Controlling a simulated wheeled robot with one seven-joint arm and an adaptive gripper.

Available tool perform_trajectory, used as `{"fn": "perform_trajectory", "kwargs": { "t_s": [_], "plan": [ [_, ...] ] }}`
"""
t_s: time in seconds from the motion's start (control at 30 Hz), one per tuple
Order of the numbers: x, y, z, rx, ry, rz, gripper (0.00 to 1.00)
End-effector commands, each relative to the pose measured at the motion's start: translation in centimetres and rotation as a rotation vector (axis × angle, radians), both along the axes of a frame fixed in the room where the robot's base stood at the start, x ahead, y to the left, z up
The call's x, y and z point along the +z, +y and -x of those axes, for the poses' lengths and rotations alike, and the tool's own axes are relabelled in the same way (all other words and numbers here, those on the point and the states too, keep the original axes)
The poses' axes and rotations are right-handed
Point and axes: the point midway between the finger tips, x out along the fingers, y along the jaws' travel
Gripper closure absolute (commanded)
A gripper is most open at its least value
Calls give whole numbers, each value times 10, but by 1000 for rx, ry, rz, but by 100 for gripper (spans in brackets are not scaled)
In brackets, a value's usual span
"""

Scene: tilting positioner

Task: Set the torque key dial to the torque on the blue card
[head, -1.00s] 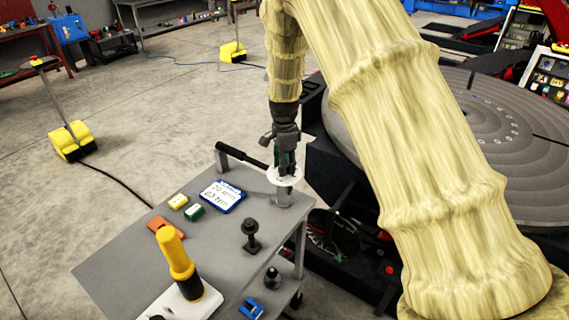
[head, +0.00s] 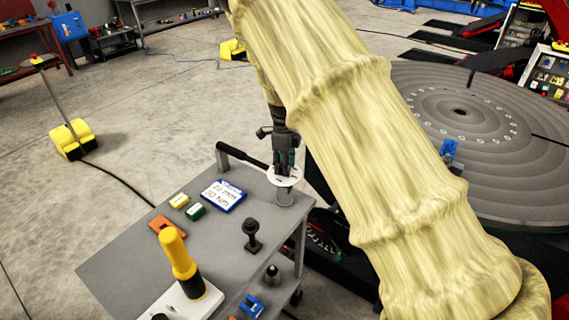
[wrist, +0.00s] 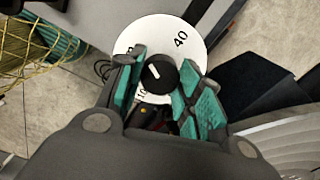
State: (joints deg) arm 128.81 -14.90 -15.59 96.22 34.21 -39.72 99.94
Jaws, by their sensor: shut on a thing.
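The white dial (head: 270,179) sits on a short grey post at the back right corner of the cart. In the wrist view the dial (wrist: 150,30) shows a 40 at upper right and a partly covered 10 at the bottom; other marks are hidden. A black knob (wrist: 157,74) with a white pointer line is at its centre. My gripper (head: 284,168) points down over the dial. In the wrist view its green-padded fingers (wrist: 160,82) are shut on the knob. The blue card (head: 223,195) lies on the cart; it reads roughly 27 mm and 80 Nm, but the writing is small.
A black bar (head: 243,156) runs beside the dial. The round turntable (head: 520,180) stands at right.

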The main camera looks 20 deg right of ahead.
Motion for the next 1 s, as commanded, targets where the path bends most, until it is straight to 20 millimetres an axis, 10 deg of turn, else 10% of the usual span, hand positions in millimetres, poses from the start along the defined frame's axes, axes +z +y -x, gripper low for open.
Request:
{"fn": "perform_trajectory", "kwargs": {
  "t_s": [0.5, 0.53, 0.63, 1.0],
  "plan": [
    [0, 0, 0, -17, 1, -1, 88],
    [0, 0, 0, -17, 1, -1, 59],
    [0, 0, 0, -17, 0, 0, 42],
    [2, 0, 0, -17, 0, 0, 42]
  ]
}}
